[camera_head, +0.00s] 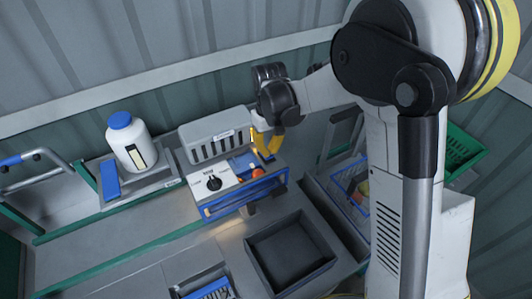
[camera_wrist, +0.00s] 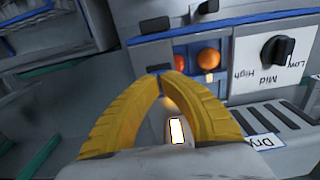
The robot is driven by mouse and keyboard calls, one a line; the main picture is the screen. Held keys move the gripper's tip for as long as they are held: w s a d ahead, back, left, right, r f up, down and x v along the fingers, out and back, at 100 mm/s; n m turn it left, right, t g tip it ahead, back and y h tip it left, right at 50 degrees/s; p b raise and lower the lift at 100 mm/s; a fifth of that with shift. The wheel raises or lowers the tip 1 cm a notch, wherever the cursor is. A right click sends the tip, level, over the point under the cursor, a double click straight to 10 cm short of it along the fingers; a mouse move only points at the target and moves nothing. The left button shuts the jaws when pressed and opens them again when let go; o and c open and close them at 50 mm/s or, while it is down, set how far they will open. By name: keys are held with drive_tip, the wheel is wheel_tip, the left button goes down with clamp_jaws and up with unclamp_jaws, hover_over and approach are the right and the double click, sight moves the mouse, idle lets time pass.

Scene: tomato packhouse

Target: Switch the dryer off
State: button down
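The dryer (camera_head: 216,139) is a grey vented box with a white control panel and a blue front; it also shows in the wrist view (camera_wrist: 280,118), with a label starting "Dry". A black knob (camera_head: 214,183) is on its panel, beside Low, Mid and High marks in the wrist view (camera_wrist: 278,50); its setting is unclear. Two round orange-red parts (camera_wrist: 208,59) sit on the blue section beside the panel. My gripper (camera_head: 272,155) is over the dryer's right end. Its yellow fingers look closed at the tips in the wrist view (camera_wrist: 161,75), with nothing visible held.
A white bottle with a blue cap (camera_head: 130,142) stands on a tray left of the dryer. A dark empty bin (camera_head: 288,254) is in the bench in front. A blue basket (camera_head: 355,203) is at right. A corrugated wall (camera_head: 90,60) closes the back.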

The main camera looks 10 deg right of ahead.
drive_tip(key=shift+f+b, duration=0.65)
drive_tip(key=shift+f, duration=0.2)
drive_tip(key=shift+r, duration=0.1)
drive_tip(key=shift+r+p, duration=2.15)
drive_tip(key=shift+r, duration=1.35)
drive_tip(key=s+d+r+m+t+b, duration=0.1)
drive_tip(key=s+d+r+t+b, duration=0.1)
drive_tip(key=s+d+r+b, duration=0.3)
drive_tip(key=s+d+f+m+t+b, duration=0.1)
drive_tip(key=s+d+f+t+b, duration=0.1)
drive_tip(key=s, duration=0.6)
drive_tip(key=s+d+f+m+t+b, duration=0.2)
drive_tip(key=s+d+f+t+b, duration=0.1)
drive_tip(key=s+b, duration=0.4)
drive_tip(key=shift+s+d+f+m, duration=0.35)
drive_tip(key=shift+d+f, duration=0.15)
drive_tip(key=shift+d, duration=0.25)
